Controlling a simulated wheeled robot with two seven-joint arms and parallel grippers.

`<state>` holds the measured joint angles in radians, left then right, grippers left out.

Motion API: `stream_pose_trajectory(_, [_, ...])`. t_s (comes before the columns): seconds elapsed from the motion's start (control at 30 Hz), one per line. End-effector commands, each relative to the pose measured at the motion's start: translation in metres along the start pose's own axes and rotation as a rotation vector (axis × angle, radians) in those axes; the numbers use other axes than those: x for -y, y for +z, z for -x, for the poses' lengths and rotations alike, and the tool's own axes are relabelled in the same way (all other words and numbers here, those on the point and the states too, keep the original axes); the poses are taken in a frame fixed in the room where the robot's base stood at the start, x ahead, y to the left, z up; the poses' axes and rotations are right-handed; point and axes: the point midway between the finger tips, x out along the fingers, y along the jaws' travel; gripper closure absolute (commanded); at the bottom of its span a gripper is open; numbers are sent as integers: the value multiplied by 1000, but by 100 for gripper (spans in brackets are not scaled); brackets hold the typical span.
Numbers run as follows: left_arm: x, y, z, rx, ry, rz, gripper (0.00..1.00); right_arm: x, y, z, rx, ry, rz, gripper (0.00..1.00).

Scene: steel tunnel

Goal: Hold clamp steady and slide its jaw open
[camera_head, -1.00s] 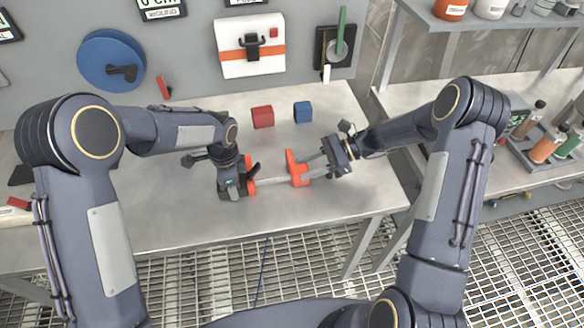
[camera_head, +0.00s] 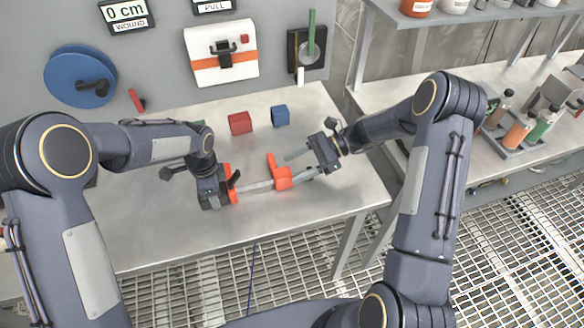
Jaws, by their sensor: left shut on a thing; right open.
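The clamp has a grey bar (camera_head: 257,187), an orange jaw (camera_head: 279,175) towards its right end and an orange part (camera_head: 229,184) at its left end with a black lever. It lies low over the workbench; I cannot tell whether it touches the top. My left gripper (camera_head: 224,190) is shut on the clamp's left end and hides part of it. My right gripper (camera_head: 291,167) is open, its fingers pointing left at the right side of the orange jaw, not closed on it. I cannot tell whether a finger touches the jaw.
A red block (camera_head: 240,123) and a blue block (camera_head: 280,116) stand on the workbench (camera_head: 290,225) behind the clamp. A wall panel behind holds a blue reel (camera_head: 80,68) and a white box (camera_head: 221,52). The bench front is clear, with grating below. A bottle rack (camera_head: 513,135) is at right.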

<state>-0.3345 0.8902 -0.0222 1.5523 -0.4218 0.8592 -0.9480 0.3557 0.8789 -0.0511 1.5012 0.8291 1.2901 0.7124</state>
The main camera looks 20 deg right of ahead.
Motion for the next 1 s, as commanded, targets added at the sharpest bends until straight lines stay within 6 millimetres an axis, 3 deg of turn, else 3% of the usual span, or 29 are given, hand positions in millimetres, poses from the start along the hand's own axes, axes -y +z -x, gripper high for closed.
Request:
stream_pose_trajectory(0.2, [0, 0, 0, 0, 0, 1, 80, 1, -1, 50, -2, -4, 1, 38])
stream_pose_trajectory(0.43, [0, 0, 0, -1, 0, 1, 80, 0, 0, 88, -2, -2, 1, 38])
stream_pose_trajectory(0.6, [0, 0, 0, -1, 0, 0, 80, 0, 0, 100, -1, -1, -1, 38])
stream_pose_trajectory(0.97, [0, -1, 0, -2, 0, 0, 80, 0, 0, 100, -1, 0, -1, 38])
stream_pose_trajectory(1.0, [0, -1, 0, -2, 0, 0, 50, 0, 0, 100, -1, 0, -1, 38])
